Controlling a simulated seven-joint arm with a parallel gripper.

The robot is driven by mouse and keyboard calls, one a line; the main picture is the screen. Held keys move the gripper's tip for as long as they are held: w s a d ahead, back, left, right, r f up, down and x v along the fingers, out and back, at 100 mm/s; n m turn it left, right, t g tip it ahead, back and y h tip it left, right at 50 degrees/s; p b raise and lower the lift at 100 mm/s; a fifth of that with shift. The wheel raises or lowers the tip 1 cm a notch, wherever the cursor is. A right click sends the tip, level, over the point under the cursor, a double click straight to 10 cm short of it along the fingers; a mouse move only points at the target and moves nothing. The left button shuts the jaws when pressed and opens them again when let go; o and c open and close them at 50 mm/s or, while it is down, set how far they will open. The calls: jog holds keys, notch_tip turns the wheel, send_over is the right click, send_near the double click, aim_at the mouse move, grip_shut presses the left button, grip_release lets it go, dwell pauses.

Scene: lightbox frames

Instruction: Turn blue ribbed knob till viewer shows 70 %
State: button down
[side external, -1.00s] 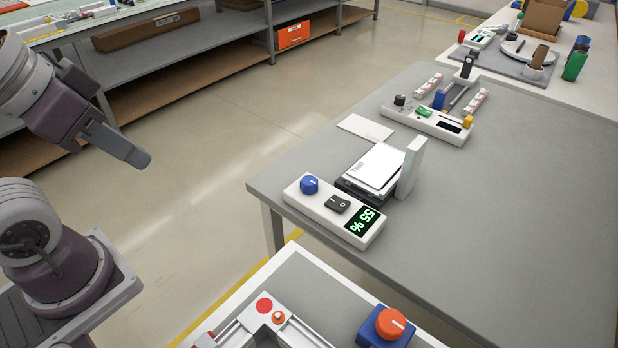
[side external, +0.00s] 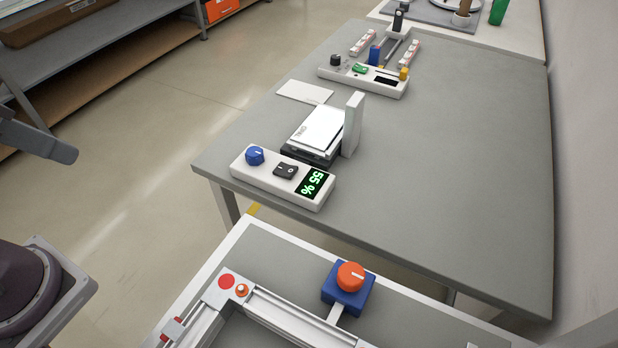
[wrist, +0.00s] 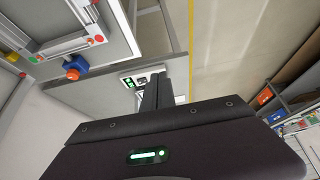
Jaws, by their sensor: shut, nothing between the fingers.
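The blue ribbed knob (side external: 255,156) stands at the left end of a white control box (side external: 243,172) on the grey table. Its pale mark shows on top. The viewer (side external: 313,184) at the right end of the box reads 55 % in green. A black rocker switch (side external: 285,170) sits between them. My gripper (side external: 66,154) is shut and empty in the side view, at the left edge, well apart from the knob. In the wrist view its fingers (wrist: 156,88) overlap the box, whose green viewer (wrist: 129,82) shows; the knob cannot be made out there.
A black device with a white top (side external: 318,130) and an upright white block (side external: 353,124) stand behind the box. A second control panel (side external: 345,80) is farther back. A nearer bench (side external: 275,250) holds a rail frame and an orange knob (side external: 351,276) on a blue base. The table's right side is clear.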

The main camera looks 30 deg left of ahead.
dwell(0.4)
jog(key=c, duration=1.9)
grip_release()
jog(key=shift+c, duration=0.2)
jog(key=o, duration=1)
jog(key=w, duration=0.3)
jog(key=w+r+n+g, duration=0.1)
jog(key=w, duration=0.3)
jog(key=w+d+n+g, duration=0.1)
jog(key=w, duration=0.2)
jog(key=shift+w+r, duration=0.25)
jog(key=shift+r, duration=0.05)
jog(key=shift+o, duration=0.2)
jog(key=n+g, duration=0.4)
send_over(254, 151)
notch_tip(254, 151, down, 16)
jog(key=shift+n, duration=0.4)
notch_tip(254, 151, down, 9)
jog(key=shift+r, duration=0.15)
jog(key=shift+f, duration=0.4)
jog(key=shift+c, duration=0.2)
